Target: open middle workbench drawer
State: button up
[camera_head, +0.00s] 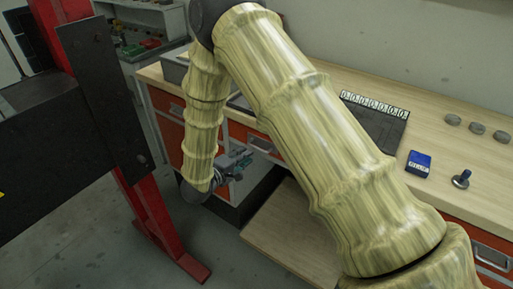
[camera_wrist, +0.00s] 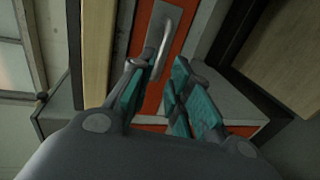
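The workbench (camera_head: 440,100) has a light wood top and orange drawers with metal handles. An orange drawer front (camera_head: 255,142) shows beside my arm, partly hidden by it. My gripper (camera_head: 238,163) is low in front of the bench, below that drawer's handle in the picture. In the wrist view, my gripper (camera_wrist: 157,68) has its teal-padded fingers apart. A metal bar handle (camera_wrist: 164,42) on an orange drawer front (camera_wrist: 150,90) lies at the fingertips, between them in the picture. I cannot tell whether the fingers touch it.
A red post (camera_head: 150,215) and a dark panel (camera_head: 50,135) stand at the left. A low wooden surface (camera_head: 285,245) lies below the bench. A blue box (camera_head: 419,163), a metal knob-like part (camera_head: 461,179) and grey discs (camera_head: 477,128) sit on the top.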

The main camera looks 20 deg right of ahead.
aim_at(256, 148)
jog(key=p+x, duration=0.1)
jog(key=x, duration=0.7)
jog(key=shift+w+d, duration=0.1)
jog(key=shift+d, duration=0.1)
grip_shut()
